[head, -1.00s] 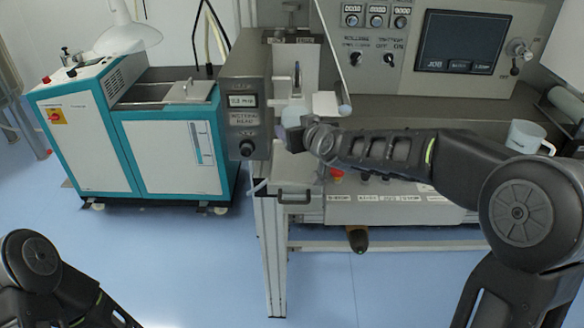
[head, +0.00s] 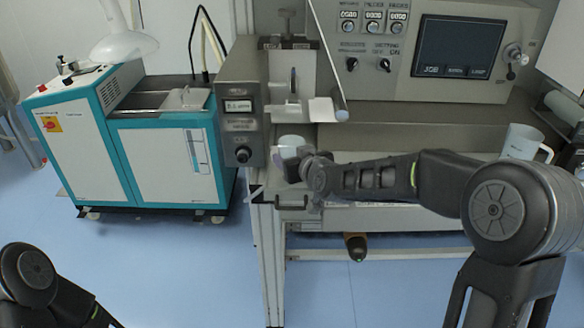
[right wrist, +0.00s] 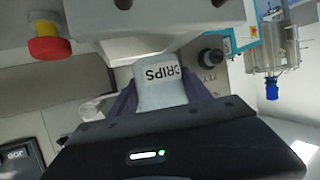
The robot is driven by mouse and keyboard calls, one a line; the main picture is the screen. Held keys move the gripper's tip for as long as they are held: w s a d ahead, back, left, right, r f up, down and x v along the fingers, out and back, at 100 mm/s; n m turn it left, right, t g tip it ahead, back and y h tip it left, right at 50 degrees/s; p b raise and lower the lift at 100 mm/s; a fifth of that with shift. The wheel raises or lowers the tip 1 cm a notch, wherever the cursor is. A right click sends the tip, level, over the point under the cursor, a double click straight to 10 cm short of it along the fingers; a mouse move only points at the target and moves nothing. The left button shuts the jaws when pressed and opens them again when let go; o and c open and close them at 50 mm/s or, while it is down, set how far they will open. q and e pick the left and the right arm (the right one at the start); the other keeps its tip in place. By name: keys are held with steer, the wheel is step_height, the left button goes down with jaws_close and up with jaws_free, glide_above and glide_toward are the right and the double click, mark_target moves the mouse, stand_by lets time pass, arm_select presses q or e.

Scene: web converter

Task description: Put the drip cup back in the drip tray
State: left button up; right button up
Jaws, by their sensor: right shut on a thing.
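The drip cup (head: 291,142) is a small white cup below the wetting head. My right gripper (head: 287,161) is shut on it from the front. In the right wrist view the cup (right wrist: 158,84) sits between the two purple-grey fingers (right wrist: 158,100), with a black "DRIPS" label facing the camera. I cannot clearly make out the drip tray; a part with a dark handle (head: 291,204) lies just below the gripper. Whether the cup touches anything beneath is hidden. My left arm shows at lower left, but its gripper is out of view.
The wetting head box (head: 240,112) stands close left of the cup. A white plate with a roller (head: 326,110) is above right. A red button (right wrist: 47,38) shows in the right wrist view. A white mug (head: 522,142) stands far right.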

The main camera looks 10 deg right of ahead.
steer(key=shift+f, duration=1.6)
steer(key=shift+f, duration=0.15)
steer(key=o, duration=1.5)
steer(key=shift+o, duration=0.2)
steer(key=shift+r, duration=0.2)
steer(key=v, duration=1.2)
steer(key=shift+b, duration=0.3)
steer(key=shift+f, duration=0.1)
